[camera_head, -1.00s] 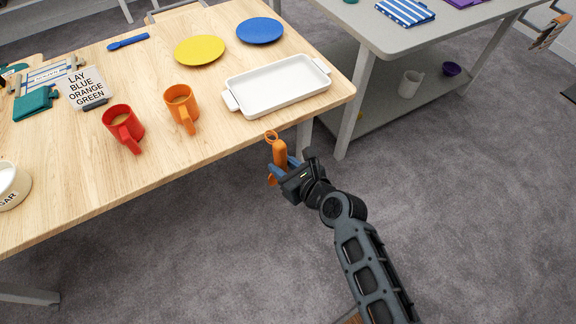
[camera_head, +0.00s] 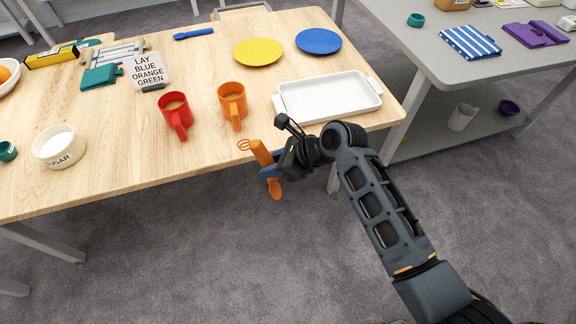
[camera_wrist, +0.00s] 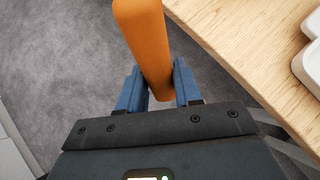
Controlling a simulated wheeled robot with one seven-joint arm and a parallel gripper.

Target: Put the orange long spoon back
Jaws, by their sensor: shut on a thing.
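The orange long spoon (camera_head: 262,153) is in my gripper (camera_head: 272,171), off the front edge of the wooden table. The bowl end is hidden in the wrist view.
The wooden table (camera_head: 120,180) holds a red mug (camera_head: 175,115), an orange mug (camera_head: 232,105), a white tray (camera_head: 330,98), a yellow plate (camera_head: 258,52), a blue plate (camera_head: 318,41), a sign (camera_head: 148,70) and a sugar bowl (camera_head: 58,147). A grey table (camera_head: 430,50) stands right.

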